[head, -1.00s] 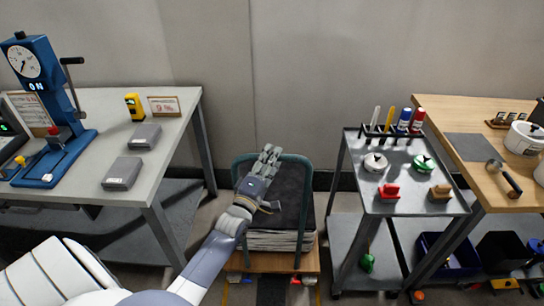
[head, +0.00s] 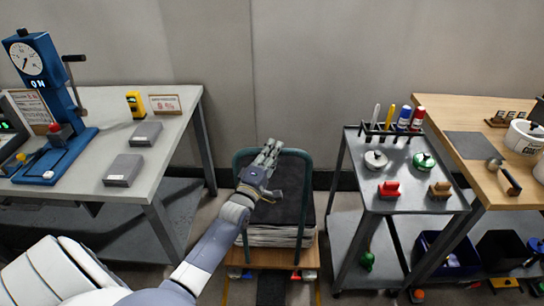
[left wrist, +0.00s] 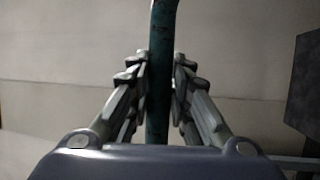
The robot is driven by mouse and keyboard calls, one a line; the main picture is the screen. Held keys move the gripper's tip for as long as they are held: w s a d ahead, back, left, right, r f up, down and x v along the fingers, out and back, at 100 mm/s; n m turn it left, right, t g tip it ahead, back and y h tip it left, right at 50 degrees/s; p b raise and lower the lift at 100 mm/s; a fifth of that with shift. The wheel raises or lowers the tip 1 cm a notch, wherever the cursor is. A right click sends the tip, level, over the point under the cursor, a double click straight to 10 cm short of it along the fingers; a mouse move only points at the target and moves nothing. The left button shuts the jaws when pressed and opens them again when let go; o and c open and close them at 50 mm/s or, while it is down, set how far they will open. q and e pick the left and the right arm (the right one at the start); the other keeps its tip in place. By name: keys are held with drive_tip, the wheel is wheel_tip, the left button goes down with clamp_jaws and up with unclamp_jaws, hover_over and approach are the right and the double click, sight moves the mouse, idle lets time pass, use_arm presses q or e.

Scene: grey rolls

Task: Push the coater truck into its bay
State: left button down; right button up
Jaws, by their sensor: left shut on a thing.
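The coater truck (head: 270,257) is a low wooden-decked cart with a green hoop handle (head: 303,215). It carries a stack of pale sheets under a dark cover. It stands close to the wall between the grey bench and the tool trolley. My left gripper (head: 268,158) reaches the top of the handle. In the left wrist view the green handle bar (left wrist: 160,75) runs between the fingers of my left gripper (left wrist: 160,85), which is shut on it. Floor markings (head: 225,290) show in front of the truck; the bay's far end is hidden. My right gripper is not in view.
The grey bench (head: 185,105) with a blue press (head: 55,110) stands to the left. A tool trolley (head: 405,205) stands close to the right, with a wooden-topped table (head: 450,115) beyond it. The wall is directly behind the truck.

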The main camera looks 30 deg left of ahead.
use_arm(q)
drive_tip(key=shift+w+a+r, duration=0.2)
drive_tip(key=shift+w+a, duration=0.15)
drive_tip(key=c, duration=1.4)
unclamp_jaws()
drive_tip(key=shift+c, duration=0.2)
drive_tip(key=shift+w+f, duration=0.15)
drive_tip(key=shift+f, duration=0.05)
drive_tip(key=shift+d, duration=0.1)
drive_tip(key=v, duration=1.2)
